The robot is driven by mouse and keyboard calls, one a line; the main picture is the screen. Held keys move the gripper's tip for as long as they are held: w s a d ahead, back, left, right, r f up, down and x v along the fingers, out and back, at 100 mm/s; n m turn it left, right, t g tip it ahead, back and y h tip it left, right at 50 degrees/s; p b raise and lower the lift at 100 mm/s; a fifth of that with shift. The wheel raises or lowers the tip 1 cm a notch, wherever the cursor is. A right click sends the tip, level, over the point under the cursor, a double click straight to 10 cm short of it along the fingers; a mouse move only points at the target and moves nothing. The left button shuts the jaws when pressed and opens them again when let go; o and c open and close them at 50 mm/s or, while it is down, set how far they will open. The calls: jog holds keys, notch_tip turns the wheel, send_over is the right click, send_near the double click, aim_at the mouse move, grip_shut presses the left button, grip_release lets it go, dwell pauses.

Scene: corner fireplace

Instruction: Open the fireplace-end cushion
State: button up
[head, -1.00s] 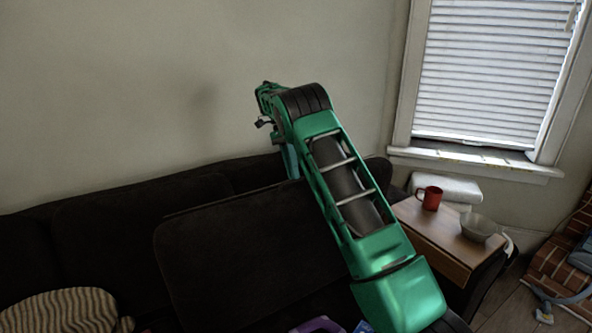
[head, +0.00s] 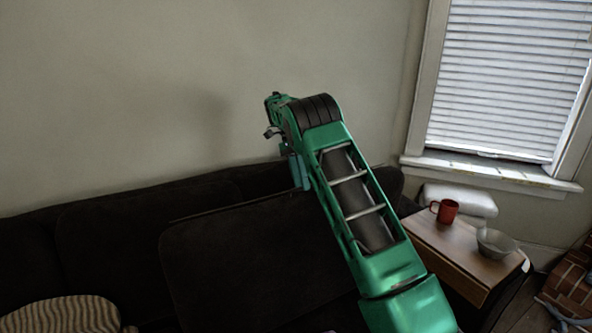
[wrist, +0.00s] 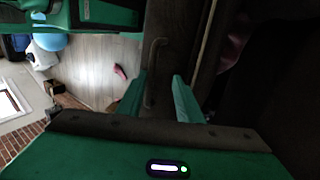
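The dark brown cushion (head: 235,260) at the fireplace end of the sofa shows in the head view. Its upper edge slants up to the right, and it looks tilted up in front of the backrest; its right part is hidden behind my arm. In the head view my gripper (head: 298,170) hangs by the cushion's upper right edge, partly hidden by my arm. In the wrist view my gripper (wrist: 160,98) has its two teal fingers apart. A thin curved handle or strap (wrist: 154,72) on a dark brown surface shows between and beyond them. I cannot tell whether the fingers touch it.
A wooden side table (head: 450,250) at the right carries a red mug (head: 446,211) and a grey bowl (head: 495,243). A white block (head: 460,200) lies behind it, below the window. A striped pillow (head: 65,315) lies at lower left. Brick (head: 575,280) shows at far right.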

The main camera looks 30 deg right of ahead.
jog(key=v, duration=0.4)
jog(key=shift+s+d+r, duration=0.1)
jog(key=shift+s+r, duration=0.05)
jog(key=shift+r, duration=0.05)
jog(key=shift+v, duration=0.85)
jog(key=shift+w+r, duration=0.2)
jog(key=shift+r, duration=0.35)
